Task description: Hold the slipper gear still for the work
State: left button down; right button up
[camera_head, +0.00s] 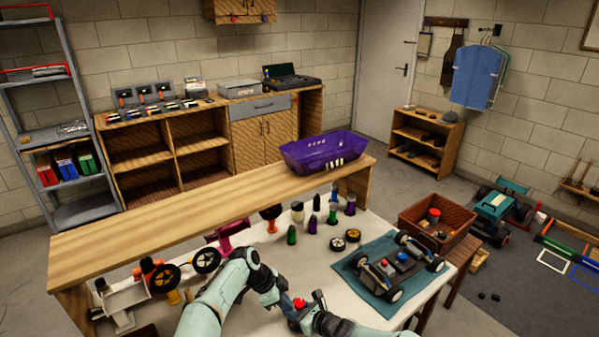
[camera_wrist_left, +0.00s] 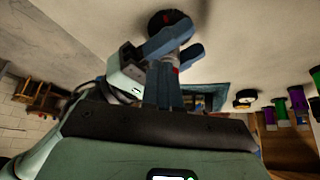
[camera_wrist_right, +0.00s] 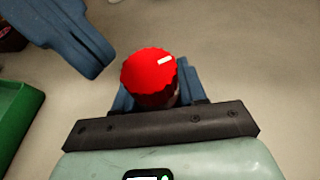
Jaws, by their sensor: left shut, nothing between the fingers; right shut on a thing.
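A piece with a red ribbed cap (camera_head: 299,304) stands on the near part of the white table. In the right wrist view its cap (camera_wrist_right: 149,78) faces me and bears a white mark. In the left wrist view a dark round base (camera_wrist_left: 170,19) shows at its table end. I cannot tell which part is the slipper gear. My right gripper (camera_wrist_right: 150,90) is shut on this piece below the cap. My left gripper (camera_head: 286,302) is shut and empty close beside it; its fingers (camera_wrist_left: 163,82) also show in the left wrist view. The fingers partly hide the piece's middle.
An RC car chassis (camera_head: 387,267) lies on a teal mat (camera_head: 361,255) at the right. Several bottles and two wheels stand farther back. A wooden shelf (camera_head: 180,217) bears a purple basket (camera_head: 322,150). A wooden crate (camera_head: 437,218) is beyond the mat.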

pick_arm(q)
jog(key=shift+f, duration=0.35)
jog(key=shift+w+d+r, duration=0.1)
jog(key=shift+w+d, duration=0.15)
jog(key=shift+d, duration=0.4)
dwell(0.5)
jog(key=shift+s, duration=0.1)
notch_tip(320, 180, up, 6)
jog(key=a, duration=0.1)
dwell(0.6)
